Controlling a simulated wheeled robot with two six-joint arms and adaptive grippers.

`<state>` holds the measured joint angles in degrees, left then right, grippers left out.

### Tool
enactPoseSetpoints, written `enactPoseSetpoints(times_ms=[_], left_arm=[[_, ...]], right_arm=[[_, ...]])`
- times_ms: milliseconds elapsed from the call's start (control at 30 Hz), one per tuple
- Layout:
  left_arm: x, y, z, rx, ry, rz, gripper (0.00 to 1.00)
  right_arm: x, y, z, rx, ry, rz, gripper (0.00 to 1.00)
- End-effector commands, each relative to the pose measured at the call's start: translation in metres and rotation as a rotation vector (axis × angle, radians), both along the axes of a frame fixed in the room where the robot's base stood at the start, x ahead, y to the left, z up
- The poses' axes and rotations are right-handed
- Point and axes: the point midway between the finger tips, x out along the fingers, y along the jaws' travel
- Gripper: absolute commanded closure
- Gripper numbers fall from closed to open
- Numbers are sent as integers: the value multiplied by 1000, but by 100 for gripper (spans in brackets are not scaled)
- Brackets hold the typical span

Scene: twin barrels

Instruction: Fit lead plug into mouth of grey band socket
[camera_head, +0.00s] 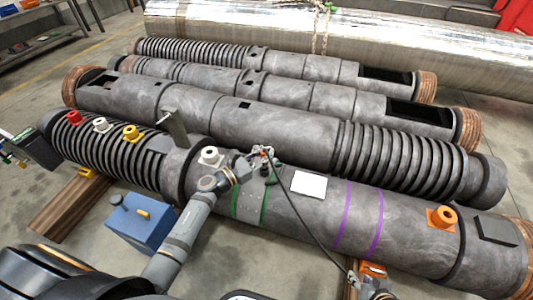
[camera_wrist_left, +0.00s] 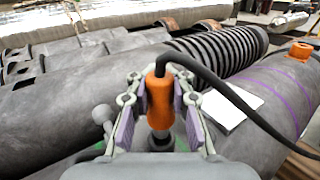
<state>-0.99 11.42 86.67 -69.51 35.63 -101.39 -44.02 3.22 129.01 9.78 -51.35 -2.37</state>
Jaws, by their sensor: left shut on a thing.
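In the left wrist view, my left gripper (camera_wrist_left: 160,110) is shut on the orange lead plug (camera_wrist_left: 160,98), with its tip pointing down. A dark round socket-like mouth (camera_wrist_left: 160,142) shows just below the tip; whether they touch is unclear. In the head view, my left gripper (camera_head: 262,158) is over the front barrel, near the green bands (camera_head: 248,207). The black lead (camera_head: 305,222) runs from it to the lower right. A pale grey socket (camera_head: 210,155) stands left of the gripper; I cannot tell whether it is the grey band socket.
Red (camera_head: 75,118), white (camera_head: 101,125) and yellow (camera_head: 132,133) sockets stand on the ribbed left section. An orange socket (camera_head: 443,215) is at right. A white plate (camera_head: 309,184) and purple bands (camera_head: 345,220) lie between. A blue box (camera_head: 140,222) stands in front.

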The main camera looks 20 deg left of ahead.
Motion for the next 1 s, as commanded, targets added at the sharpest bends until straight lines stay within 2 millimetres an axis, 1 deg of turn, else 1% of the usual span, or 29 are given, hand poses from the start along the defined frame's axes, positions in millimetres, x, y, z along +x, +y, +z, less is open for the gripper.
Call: enactPoseSetpoints(times_ms=[333, 1000], left_arm=[[0, 0, -1, 0, 0, 0, 100], [1, 0, -17, -1, -1, 0, 100]], right_arm=[[0, 0, -2, 0, 0, 0, 67], [0, 0, -19, 0, 0, 0, 67]])
